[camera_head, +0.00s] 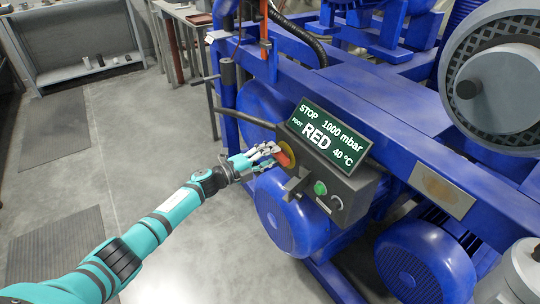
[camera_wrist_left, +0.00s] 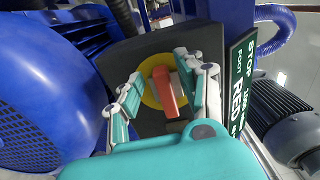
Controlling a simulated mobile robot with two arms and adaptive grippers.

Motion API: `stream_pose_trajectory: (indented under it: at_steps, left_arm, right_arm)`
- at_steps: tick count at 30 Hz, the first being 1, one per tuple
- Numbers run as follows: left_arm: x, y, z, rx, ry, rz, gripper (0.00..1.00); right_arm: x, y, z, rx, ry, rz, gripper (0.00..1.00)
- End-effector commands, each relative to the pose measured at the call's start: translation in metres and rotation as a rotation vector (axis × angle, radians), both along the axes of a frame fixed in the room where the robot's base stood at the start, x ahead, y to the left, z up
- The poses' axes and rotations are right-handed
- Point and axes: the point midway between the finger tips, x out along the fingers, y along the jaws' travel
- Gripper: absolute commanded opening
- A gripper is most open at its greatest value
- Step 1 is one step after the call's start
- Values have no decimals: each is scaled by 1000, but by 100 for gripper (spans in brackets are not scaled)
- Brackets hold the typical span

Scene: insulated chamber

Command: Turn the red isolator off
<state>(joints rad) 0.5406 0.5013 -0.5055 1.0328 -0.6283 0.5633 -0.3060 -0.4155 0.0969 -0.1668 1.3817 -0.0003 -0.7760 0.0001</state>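The red isolator handle (camera_head: 284,158) sits on a yellow round plate on the left end of a dark control box (camera_head: 340,186). In the left wrist view the red handle (camera_wrist_left: 166,92) stands out from its yellow disc (camera_wrist_left: 149,94), tilted slightly from upright. My left gripper (camera_head: 267,154) is at the handle, with its fingers spread on both sides of it. In the wrist view the left gripper (camera_wrist_left: 165,88) looks open, with a clear gap on the left side; whether the right finger touches the handle I cannot tell. My right gripper is not in view.
A green display (camera_head: 328,136) on the box reads STOP, 1000 mbar, FOOT RED, 40 °C. A green button (camera_head: 320,188) is on the box front. Blue pump machinery (camera_head: 425,262) surrounds the box. The grey floor (camera_head: 165,130) at left is mostly clear.

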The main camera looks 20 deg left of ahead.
Motion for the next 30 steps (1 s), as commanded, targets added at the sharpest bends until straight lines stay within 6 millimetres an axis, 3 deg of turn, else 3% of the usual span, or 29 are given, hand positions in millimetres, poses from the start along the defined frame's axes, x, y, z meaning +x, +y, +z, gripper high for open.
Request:
stream_pose_trajectory:
  at_steps: [11, 24, 30]
  left_arm:
    - [-7, 5, -1, 2, 1, -1, 40]
    - [-75, 57, -2, 2, 2, -1, 40]
    - [-92, 71, -1, 2, 0, -1, 40]
  right_arm:
    - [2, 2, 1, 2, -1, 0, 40]
    - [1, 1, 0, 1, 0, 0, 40]
    - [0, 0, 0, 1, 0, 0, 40]
